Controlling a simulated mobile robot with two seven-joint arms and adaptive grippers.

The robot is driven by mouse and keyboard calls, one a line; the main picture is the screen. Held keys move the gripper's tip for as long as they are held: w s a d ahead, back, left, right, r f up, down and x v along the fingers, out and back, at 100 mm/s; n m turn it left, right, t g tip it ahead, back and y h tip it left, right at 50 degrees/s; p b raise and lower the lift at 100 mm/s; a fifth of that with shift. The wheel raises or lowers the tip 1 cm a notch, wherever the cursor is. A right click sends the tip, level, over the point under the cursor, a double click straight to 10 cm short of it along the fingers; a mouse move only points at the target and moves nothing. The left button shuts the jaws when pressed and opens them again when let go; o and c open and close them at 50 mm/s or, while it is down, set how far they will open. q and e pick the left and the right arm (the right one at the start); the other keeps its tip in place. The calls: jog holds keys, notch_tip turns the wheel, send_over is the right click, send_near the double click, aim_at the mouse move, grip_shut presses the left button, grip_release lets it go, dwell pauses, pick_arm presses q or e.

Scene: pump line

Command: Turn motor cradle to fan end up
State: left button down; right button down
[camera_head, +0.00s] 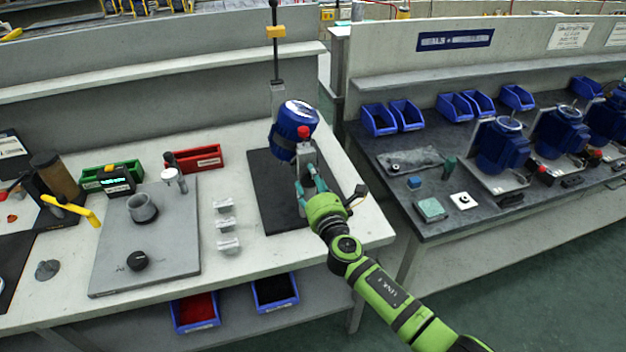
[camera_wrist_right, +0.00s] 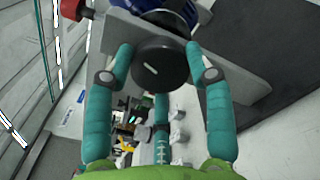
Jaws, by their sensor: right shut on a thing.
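The blue motor (camera_head: 293,127) sits in its cradle above a black mat on the left bench, tilted in the head view. Its round silver-white end faces up and a red part (camera_head: 304,132) sticks out on the near side. The grey cradle plate (camera_wrist_right: 238,75) and a black round knob (camera_wrist_right: 160,66) with a white mark show in the right wrist view. My right gripper (camera_head: 312,188) is at the near side of the cradle, its teal fingers shut on the knob (camera_wrist_right: 160,70) from both sides. The gripper hides the knob and much of the cradle in the head view. My left gripper is out of view.
A post with a yellow block (camera_head: 276,32) stands behind the motor. Three small metal blocks (camera_head: 225,223) and a grey plate with fittings (camera_head: 110,262) lie to the left. Green and red bins (camera_head: 195,159) stand behind. The right bench (camera_head: 450,219) holds more blue motors and bins.

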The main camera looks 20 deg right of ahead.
jog(key=n, duration=0.2)
jog(key=n+p, duration=0.1)
jog(key=shift+s+a+f, duration=0.1)
jog(key=shift+a+f, duration=0.1)
jog(key=shift+f, duration=0.05)
jog(key=shift+f+n, duration=0.15)
jog(key=shift+n, duration=0.45)
jog(key=shift+f, duration=0.15)
jog(key=shift+c, duration=2.3)
grip_release()
jog(key=shift+d+r, duration=0.1)
jog(key=shift+r, duration=0.15)
jog(key=shift+s, duration=0.2)
jog(key=s, duration=1.1)
jog(key=shift+s+d, duration=0.2)
